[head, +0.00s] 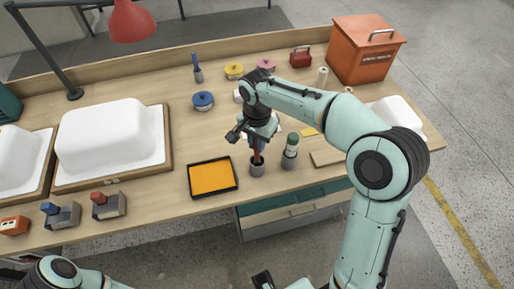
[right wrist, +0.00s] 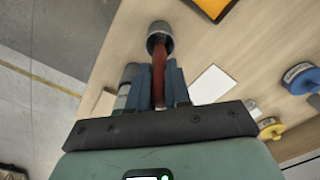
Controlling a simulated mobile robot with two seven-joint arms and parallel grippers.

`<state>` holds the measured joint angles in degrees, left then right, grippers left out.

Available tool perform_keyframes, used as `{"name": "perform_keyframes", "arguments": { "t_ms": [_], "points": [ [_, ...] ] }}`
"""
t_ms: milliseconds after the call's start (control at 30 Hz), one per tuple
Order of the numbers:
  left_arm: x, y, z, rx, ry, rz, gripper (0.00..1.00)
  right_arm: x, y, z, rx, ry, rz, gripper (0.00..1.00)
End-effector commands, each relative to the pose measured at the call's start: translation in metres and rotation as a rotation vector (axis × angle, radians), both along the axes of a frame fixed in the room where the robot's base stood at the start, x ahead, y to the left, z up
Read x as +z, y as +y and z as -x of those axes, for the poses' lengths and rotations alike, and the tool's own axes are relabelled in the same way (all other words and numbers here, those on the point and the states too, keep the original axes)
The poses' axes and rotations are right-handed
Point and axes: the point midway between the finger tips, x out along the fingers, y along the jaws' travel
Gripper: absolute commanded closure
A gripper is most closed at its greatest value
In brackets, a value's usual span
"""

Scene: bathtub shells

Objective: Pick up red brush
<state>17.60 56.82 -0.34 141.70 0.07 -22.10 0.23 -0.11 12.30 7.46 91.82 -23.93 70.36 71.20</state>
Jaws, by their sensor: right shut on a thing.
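The red brush (head: 257,155) stands upright in a small grey cup (head: 257,169) near the front edge of the workbench. My right gripper (head: 257,142) is above the cup, shut on the brush handle. In the right wrist view the red handle (right wrist: 158,72) lies between the two blue fingers of the right gripper (right wrist: 159,78). Its lower end is still inside the grey cup (right wrist: 159,40), which hides the tip.
A green-capped bottle (head: 291,150) stands close to the right of the cup. A black tray with an orange base (head: 212,177) lies to its left. White tub shells (head: 113,135) fill the left side. An orange bin (head: 366,50) stands at the back right.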

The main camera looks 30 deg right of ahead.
Motion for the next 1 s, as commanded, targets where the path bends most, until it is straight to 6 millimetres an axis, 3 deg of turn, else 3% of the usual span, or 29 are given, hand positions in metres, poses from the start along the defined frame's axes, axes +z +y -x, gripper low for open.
{"name": "perform_keyframes", "arguments": {
  "t_ms": [167, 367, 800, 1000],
  "points": [
    [0.002, 0.0, -0.001, 0.0, -0.001, 0.0, 0.57, 0.013, 0.0, -0.001, 0.0, -0.004, 0.0, 1.0],
    [0.009, 0.0, -0.004, 0.0, -0.004, 0.0, 0.57, 0.045, 0.0, -0.001, 0.0, -0.006, 0.0, 1.0],
    [0.04, 0.0, -0.021, 0.0, -0.025, 0.0, 0.57, 0.157, 0.001, -0.002, 0.001, -0.007, -0.002, 1.0],
    [0.052, 0.0, -0.029, 0.0, -0.033, 0.0, 0.57, 0.189, 0.0, -0.001, 0.001, -0.004, 0.0, 1.0]
  ]
}}
